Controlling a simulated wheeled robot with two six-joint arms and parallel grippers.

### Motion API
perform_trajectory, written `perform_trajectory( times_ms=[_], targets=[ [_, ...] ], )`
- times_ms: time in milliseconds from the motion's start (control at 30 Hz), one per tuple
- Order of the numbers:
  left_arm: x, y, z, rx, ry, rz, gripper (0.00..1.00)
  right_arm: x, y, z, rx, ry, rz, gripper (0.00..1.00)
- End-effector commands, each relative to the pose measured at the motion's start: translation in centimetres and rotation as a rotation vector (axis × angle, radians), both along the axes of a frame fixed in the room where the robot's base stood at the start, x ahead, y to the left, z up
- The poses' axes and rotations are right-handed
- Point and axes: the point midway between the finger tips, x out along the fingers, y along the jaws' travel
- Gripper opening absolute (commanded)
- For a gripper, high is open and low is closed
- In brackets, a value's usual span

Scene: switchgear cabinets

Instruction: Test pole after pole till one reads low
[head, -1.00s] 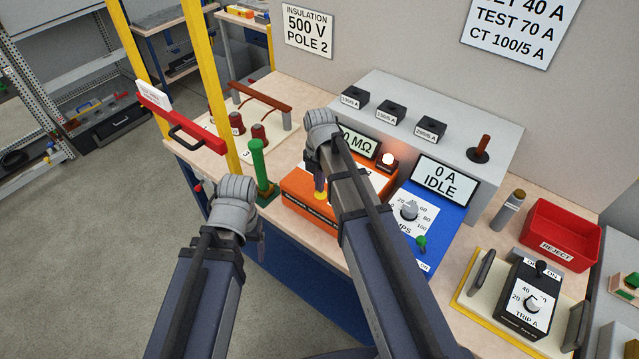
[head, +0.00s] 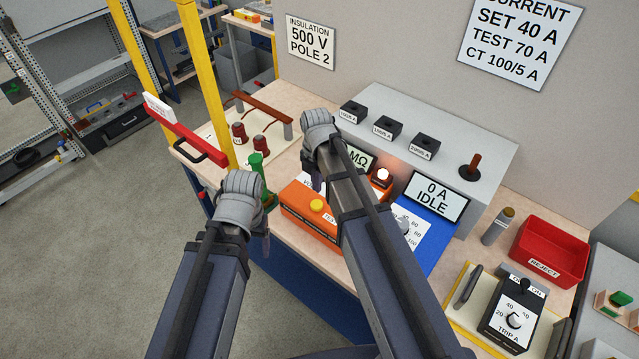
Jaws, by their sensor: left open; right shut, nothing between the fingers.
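Dark red poles (head: 239,134) stand on a pale base at the back left of the bench; some are hidden. A green post-shaped probe (head: 257,164) stands nearer, partly hidden behind my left gripper (head: 264,235), which is open at the bench's front left edge. The orange insulation tester (head: 299,201) has a yellow button (head: 316,205), uncovered. Its display (head: 361,158) shows MΩ; my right arm covers the digits. My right gripper (head: 313,178) is shut and empty, above and behind the button, apart from it. A wall sign (head: 310,42) reads 500 V, POLE 2.
A blue current unit (head: 440,232) reads 0 A IDLE beside a lit lamp (head: 382,175). A red REJECT bin (head: 550,250) and a trip unit (head: 511,318) are at right.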

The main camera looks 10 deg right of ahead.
Motion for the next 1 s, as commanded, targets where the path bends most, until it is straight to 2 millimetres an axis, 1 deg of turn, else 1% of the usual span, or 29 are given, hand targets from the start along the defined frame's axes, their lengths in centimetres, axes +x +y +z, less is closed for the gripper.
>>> perform_trajectory(
  times_ms=[33, 300, 400, 567, 1000],
  targets=[
    [0.0, 0.0, 1.7, 0.0, 0.0, 0.0, 0.76, 0.0, 0.0, 1.7, 0.0, 0.0, 0.001, 0.0],
    [-0.1, 0.0, 5.7, 0.001, 0.002, -0.003, 0.76, 0.1, 0.0, 5.7, -0.001, -0.001, 0.0, 0.0],
    [-0.1, 0.0, 6.8, 0.001, 0.003, -0.004, 0.76, 0.1, 0.0, 6.8, -0.002, -0.001, 0.0, 0.0],
    [-0.1, 0.0, 7.6, 0.001, 0.003, -0.005, 0.76, 0.1, -0.1, 7.6, -0.002, -0.001, 0.0, 0.0],
    [-0.1, 0.0, 7.5, 0.001, 0.003, -0.005, 0.76, 0.1, -0.1, 7.5, -0.002, -0.001, 0.0, 0.0]
  ],
)
